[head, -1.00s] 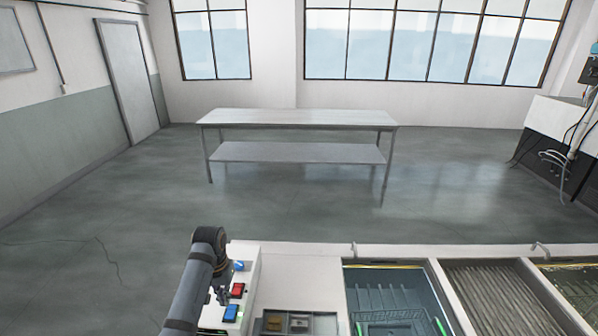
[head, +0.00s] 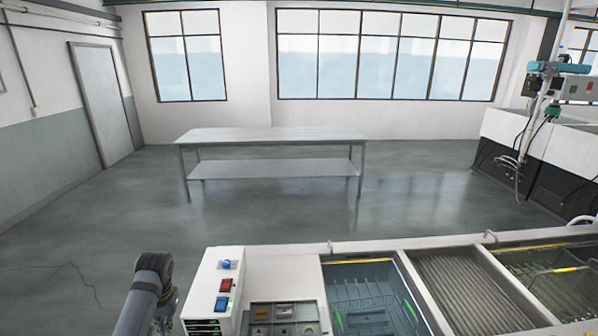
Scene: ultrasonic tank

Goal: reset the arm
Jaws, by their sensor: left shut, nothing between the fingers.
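My left arm (head: 150,284) comes in at the bottom left of the head view, beside the left end of the ultrasonic tank unit. My left gripper (head: 167,314) is partly hidden behind the dark arm link, low by the control box (head: 209,283). It is shut and empty, and looks apart from the box. The box carries a blue knob (head: 226,264), a red button (head: 226,285) and a blue button (head: 222,303). My right gripper is not in view.
The unit has a tank with a wire basket (head: 363,299), a ribbed section (head: 456,291) and another basket tank (head: 548,274) at right. A tray of small parts (head: 284,316) sits near the box. A metal table (head: 271,134) stands beyond open floor.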

